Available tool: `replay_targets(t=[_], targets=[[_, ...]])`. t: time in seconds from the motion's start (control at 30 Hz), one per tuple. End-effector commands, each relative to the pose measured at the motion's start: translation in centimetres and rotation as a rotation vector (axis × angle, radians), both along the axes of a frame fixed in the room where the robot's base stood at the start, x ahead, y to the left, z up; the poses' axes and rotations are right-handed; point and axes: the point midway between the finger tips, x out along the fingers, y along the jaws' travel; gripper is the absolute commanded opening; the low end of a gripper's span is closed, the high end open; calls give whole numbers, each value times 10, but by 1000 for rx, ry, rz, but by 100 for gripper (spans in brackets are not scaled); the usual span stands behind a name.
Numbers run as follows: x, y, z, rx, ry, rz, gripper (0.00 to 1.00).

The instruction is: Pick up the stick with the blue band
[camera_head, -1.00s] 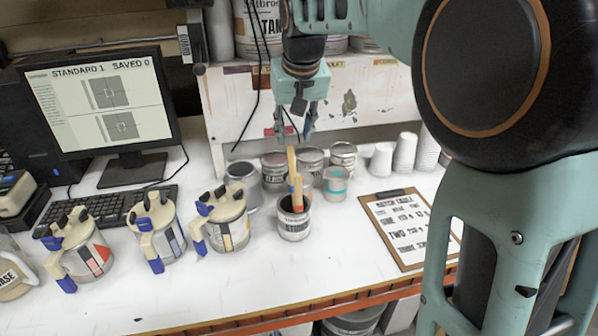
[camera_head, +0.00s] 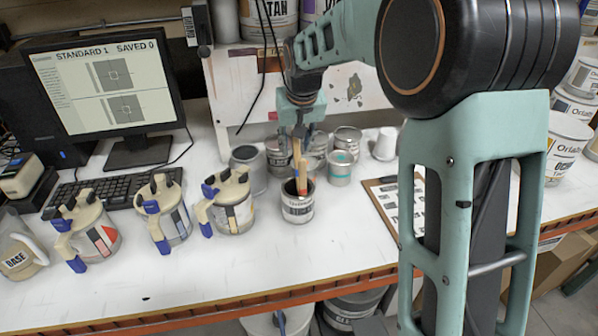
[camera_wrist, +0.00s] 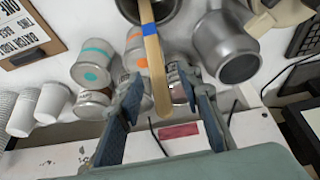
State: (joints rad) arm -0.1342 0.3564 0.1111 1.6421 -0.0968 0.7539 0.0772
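A flat wooden stick (camera_wrist: 153,62) with a blue band (camera_wrist: 149,29) stands in a dark, open can (camera_wrist: 162,12) in the wrist view. Its free end lies between my fingers in that view, with visible gaps on both sides. My gripper (camera_wrist: 163,88) is open and empty. In the head view, my gripper (camera_head: 300,132) is just above the sticks in the labelled can (camera_head: 298,210). The blue band cannot be made out in the head view.
A silver mug (camera_head: 249,168) and several cans, one with a teal mark (camera_head: 340,168), stand close behind. Several lidded pitchers (camera_head: 230,203) are at left. A clipboard (camera_head: 385,205) and a white cup (camera_head: 386,145) are at right. The bench front is clear.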

Motion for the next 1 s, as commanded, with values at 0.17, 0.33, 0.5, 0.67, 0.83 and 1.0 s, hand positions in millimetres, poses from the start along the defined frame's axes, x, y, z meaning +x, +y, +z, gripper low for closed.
replay_targets(t=[0.17,0.33,0.5,0.67,0.83,1.0], targets=[[0,0,0,0,0,0,27],[0,0,0,0,0,0,8],[0,0,0,0,0,0,0],[0,0,0,0,0,0,0],[0,0,3,0,0,0,0],[0,0,18,1,-2,-1,0]])
